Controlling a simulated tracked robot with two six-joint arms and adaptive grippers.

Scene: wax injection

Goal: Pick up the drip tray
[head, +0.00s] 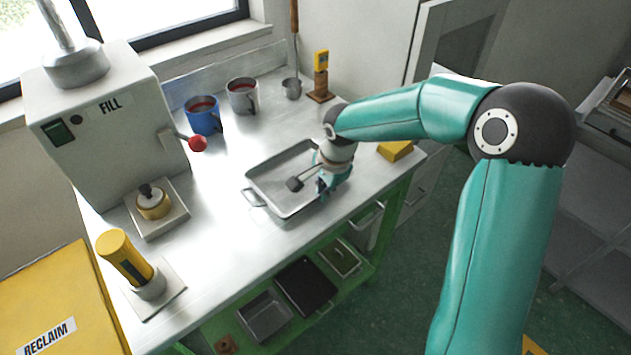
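The drip tray, a shallow grey metal tray (268,182) with a wire handle at its left end, lies flat on the steel worktop. My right gripper (309,186) reaches down over the tray's right part. Its fingers are spread apart; one dark fingertip shows over the tray's inside and the other is near the front right rim. I cannot tell whether either finger touches the tray. The wrist and gripper hide the tray's right end. My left gripper is not in view.
A machine marked FILL (115,110) stands left, with a red-knobbed lever (197,143). Blue (203,117) and grey (242,97) mugs stand behind the tray. A yellow block (395,150) lies right. A yellow cylinder (125,258) stands front left. Other trays (305,287) sit on the green lower shelf.

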